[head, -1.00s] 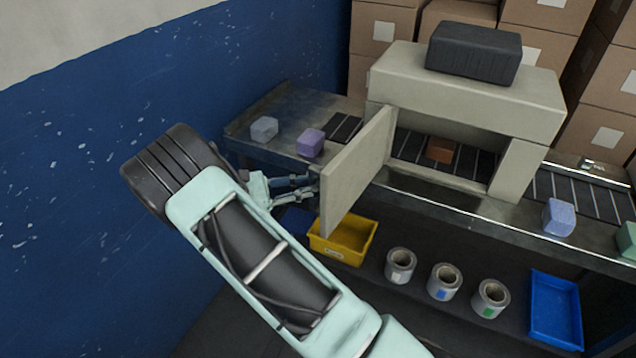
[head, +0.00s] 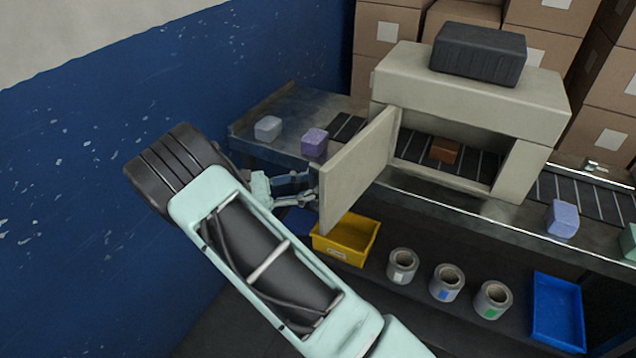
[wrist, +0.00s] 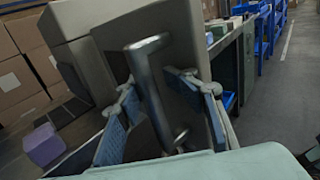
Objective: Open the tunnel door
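The tunnel door (head: 358,172) is a flat beige panel that stands swung out from the front of the beige tunnel (head: 470,88). The tunnel mouth is uncovered, and a brown block (head: 445,150) shows inside on the belt. My gripper (head: 312,188) is at the door's outer face, near its free edge. In the wrist view, the door (wrist: 165,30) carries a grey metal bar handle (wrist: 155,95). The blue-padded fingers of my gripper (wrist: 150,90) stand apart on both sides of the handle, with gaps visible. The head view does not show the handle clearly.
A purple block (head: 314,142) and a grey block (head: 268,129) lie on the table left of the door. A yellow bin (head: 345,240) sits below the door, with several rolls and a blue tray (head: 557,312) to its right. A blue wall (head: 90,160) is at left.

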